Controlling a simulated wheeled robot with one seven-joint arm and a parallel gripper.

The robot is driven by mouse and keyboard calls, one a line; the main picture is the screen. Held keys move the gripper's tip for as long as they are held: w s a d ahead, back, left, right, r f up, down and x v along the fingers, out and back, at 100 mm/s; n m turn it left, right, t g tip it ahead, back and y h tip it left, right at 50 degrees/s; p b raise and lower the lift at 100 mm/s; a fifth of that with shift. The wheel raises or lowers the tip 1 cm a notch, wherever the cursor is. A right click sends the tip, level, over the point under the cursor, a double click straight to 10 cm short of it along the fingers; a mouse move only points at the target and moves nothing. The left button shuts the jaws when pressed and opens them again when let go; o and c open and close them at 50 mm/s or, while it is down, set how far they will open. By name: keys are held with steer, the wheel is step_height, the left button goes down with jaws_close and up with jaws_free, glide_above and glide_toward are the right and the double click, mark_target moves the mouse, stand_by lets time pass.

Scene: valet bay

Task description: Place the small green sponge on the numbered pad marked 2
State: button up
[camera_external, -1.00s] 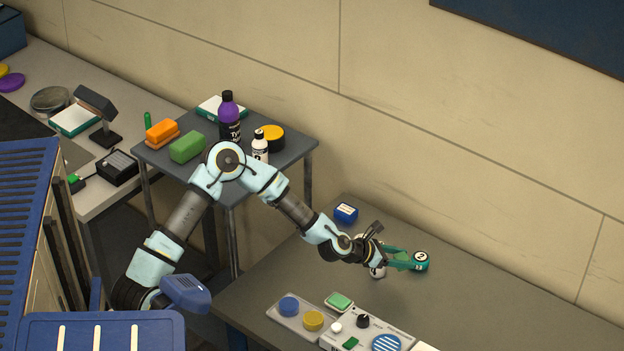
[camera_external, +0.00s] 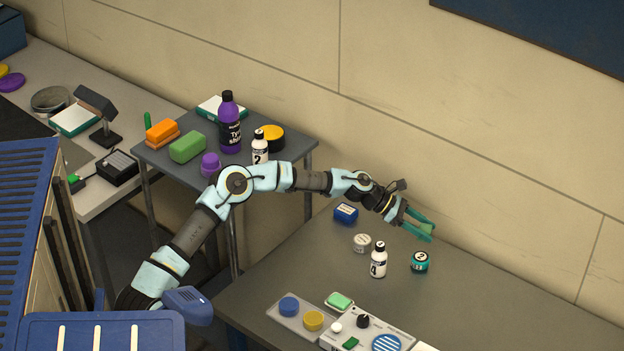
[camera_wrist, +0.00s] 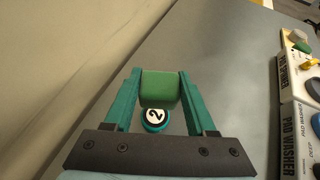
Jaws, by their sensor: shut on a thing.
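My gripper (camera_external: 421,227) is raised above the table (camera_external: 480,310) at the right. In the wrist view, my gripper (camera_wrist: 160,74) is shut on a small green sponge (camera_wrist: 160,90), which sits between its two teal fingers. In the external view the sponge can hardly be told from the fingers. A round teal and black piece with a white 2 on top (camera_external: 419,261) stands on the table below my gripper, apart from it. In the wrist view this numbered piece (camera_wrist: 156,117) shows just below the sponge, partly covered by it.
A white bottle (camera_external: 378,260), a pale round tin (camera_external: 362,242) and a blue box (camera_external: 346,213) stand left of the numbered piece. A pad washer panel (camera_external: 385,330) lies at the front. The table's right side is clear. The wall (camera_external: 480,120) is behind.

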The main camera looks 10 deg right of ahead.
mark_target(421, 257)
step_height(421, 257, down, 7)
steer(key=shift+f+p, duration=0.15)
steer(key=shift+p, duration=0.6)
steer(key=shift+f, duration=0.15)
steer(key=o, duration=1.3)
steer(key=b+v, duration=0.3)
steer(key=v, duration=0.9)
steer(key=shift+a, duration=0.1)
